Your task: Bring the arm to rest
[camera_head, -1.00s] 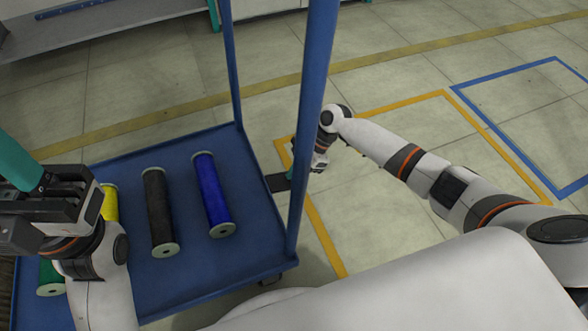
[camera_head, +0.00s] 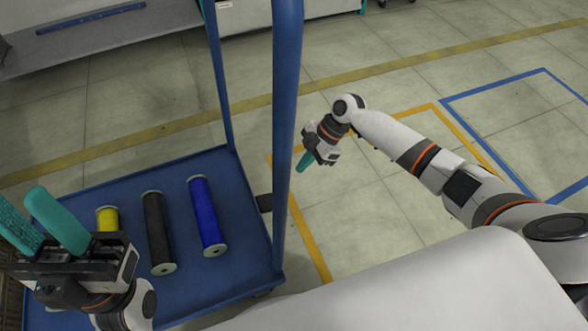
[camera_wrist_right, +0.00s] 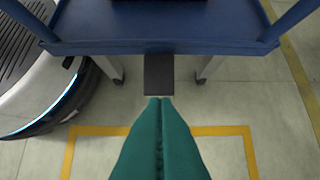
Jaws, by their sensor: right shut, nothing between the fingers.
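My right gripper (camera_head: 302,166) hangs over the floor, just right of the blue cart's post, apart from the cart. Its teal fingers are pressed together with nothing between them; they also show in the right wrist view (camera_wrist_right: 160,100), pointing toward the cart's edge. My left gripper (camera_head: 22,207) is at the lower left, above the cart, with its two teal fingers spread and nothing seen between them. It hides part of the cart's left side.
The blue cart (camera_head: 243,262) carries a yellow spool (camera_head: 108,219), a black spool (camera_head: 157,230) and a blue spool (camera_head: 205,212). Its post (camera_head: 286,130) stands near my right gripper. A grey bench (camera_head: 110,40) is at the back. Floor right of the cart is clear.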

